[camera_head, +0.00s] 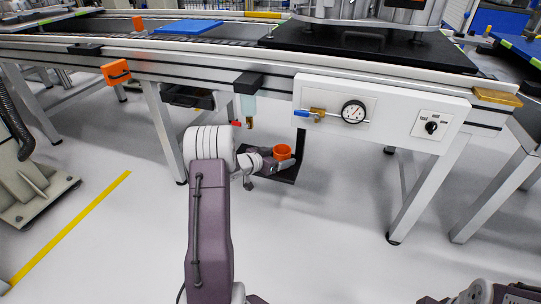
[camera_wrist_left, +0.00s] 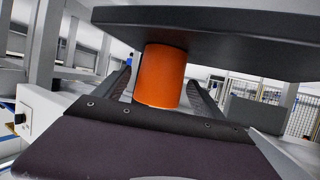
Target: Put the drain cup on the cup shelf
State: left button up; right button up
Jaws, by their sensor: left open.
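The orange drain cup (camera_head: 282,152) is on the dark cup shelf (camera_head: 290,178), low beneath the front of the conveyor table. My left gripper (camera_head: 276,163) is at the cup, open. In the left wrist view the orange cup (camera_wrist_left: 160,75) is between the gripper's two dark fingers (camera_wrist_left: 160,90). Its end meets the dark shelf plate (camera_wrist_left: 230,28), which fills the top of that seemingly upside-down view. Gaps show beside the cup. My right gripper (camera_head: 490,292) is only partly in view at the bottom right, and its fingers cannot be made out.
Above the shelf are a clear tube with a red-handled valve (camera_head: 248,110) and a white panel with a gauge (camera_head: 354,112) and a selector knob (camera_head: 431,127). Table legs (camera_head: 425,195) stand to the right. The floor in front is clear.

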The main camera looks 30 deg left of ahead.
pick_arm(q)
jog(key=p+v, duration=0.1)
jog(key=v, duration=0.3)
jog(key=shift+s+a+r+p, duration=0.1)
jog(key=shift+s+r+p, duration=0.05)
jog(key=shift+r+p, duration=0.25)
jog(key=shift+s+a+b, duration=0.25)
jog(key=shift+s+b, duration=0.8)
jog(key=shift+s, duration=0.15)
jog(key=shift+s+d+r, duration=0.1)
jog(key=shift+s+r, duration=0.3)
jog(key=s+d+f+n+g+y, duration=0.1)
jog(key=s+d+f+g, duration=0.2)
jog(key=s+d+g, duration=0.6)
jog(key=s+d+f+n+g+y, duration=0.1)
jog(key=s+d+f+g, duration=0.2)
jog(key=s+d, duration=1)
notch_tip(320, 180, up, 47)
jog(key=s+a+p, duration=0.1)
jog(key=p, duration=4.5)
jog(key=shift+f, duration=0.2)
pick_arm(e)
notch_tip(320, 180, up, 47)
